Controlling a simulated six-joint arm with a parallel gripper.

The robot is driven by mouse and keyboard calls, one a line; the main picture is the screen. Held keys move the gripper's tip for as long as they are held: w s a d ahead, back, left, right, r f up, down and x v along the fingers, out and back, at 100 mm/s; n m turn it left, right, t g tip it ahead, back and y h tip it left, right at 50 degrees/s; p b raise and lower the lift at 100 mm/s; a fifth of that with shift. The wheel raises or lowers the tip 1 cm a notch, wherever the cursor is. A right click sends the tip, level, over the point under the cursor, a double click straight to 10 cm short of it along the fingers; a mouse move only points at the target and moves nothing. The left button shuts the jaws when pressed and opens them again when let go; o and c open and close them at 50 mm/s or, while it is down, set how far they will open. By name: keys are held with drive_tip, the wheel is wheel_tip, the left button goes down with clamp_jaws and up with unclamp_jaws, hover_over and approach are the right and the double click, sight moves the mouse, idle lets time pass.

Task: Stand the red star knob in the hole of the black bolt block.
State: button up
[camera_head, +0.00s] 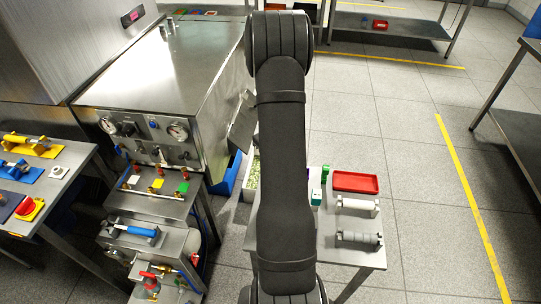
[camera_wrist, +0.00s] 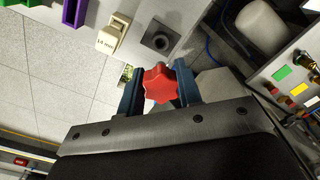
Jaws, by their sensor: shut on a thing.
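In the wrist view the red star knob (camera_wrist: 160,83) is between the two blue fingers of my gripper (camera_wrist: 158,88), which is shut on it. Just above the knob in that picture, a small dark block with a round hole (camera_wrist: 159,41) sits on a light grey table surface; it appears to be the black bolt block. The knob and the block look apart, and the height between them cannot be told. The lower part of the knob is partly hidden by my gripper. In the head view my arm hides the gripper, knob and block.
A cream weight-like block (camera_wrist: 111,35) stands left of the dark block. Purple (camera_wrist: 75,12) and green (camera_wrist: 31,2) holders lie farther left. In the head view a red tray (camera_head: 356,182) and two roller pieces (camera_head: 358,206) are on the table right of my arm. A steel machine (camera_head: 165,75) stands left.

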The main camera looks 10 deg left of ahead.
drive_tip(key=shift+f, duration=2.9)
drive_tip(key=shift+f, duration=1.25)
drive_tip(key=o, duration=1.1)
wheel_tip(320, 180, up, 17)
drive_tip(key=shift+r, duration=0.2)
drive_tip(key=shift+f, duration=0.15)
wheel_tip(320, 180, down, 17)
drive_tip(key=shift+f, duration=0.1)
